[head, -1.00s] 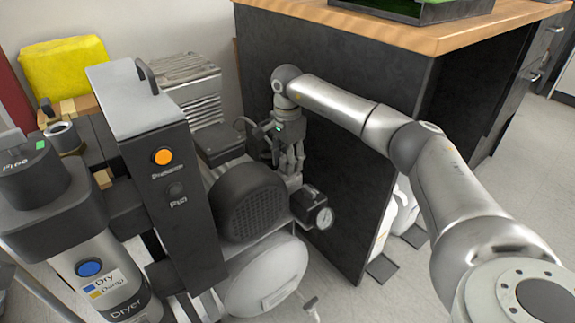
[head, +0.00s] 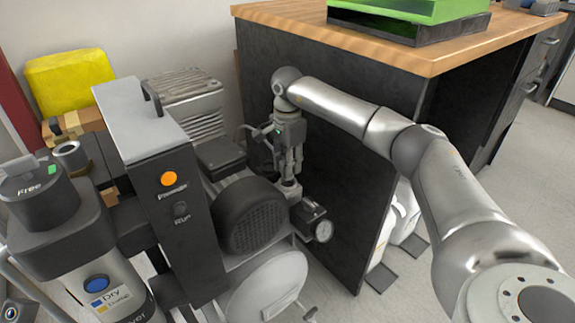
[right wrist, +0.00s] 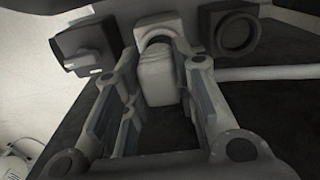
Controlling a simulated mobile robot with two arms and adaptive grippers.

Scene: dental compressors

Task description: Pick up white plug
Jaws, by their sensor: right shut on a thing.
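My right gripper (head: 289,184) reaches down behind the dark ribbed motor housing of the compressor, just above the pressure gauge. In the right wrist view, its two fingers stand on either side of a pale, blocky piece, the white plug (right wrist: 157,76), and are shut on it. The plug's far end meets a dark round fitting. I cannot tell whether it is still seated there. In the head view the plug is hidden by the fingers and the housing. My left gripper is not in view.
The motor housing (head: 250,214) and the gauge (head: 323,231) crowd the gripper. A dark cabinet panel (head: 345,200) stands close on its right. The tall control box (head: 160,180) and dryer (head: 110,285) are at left.

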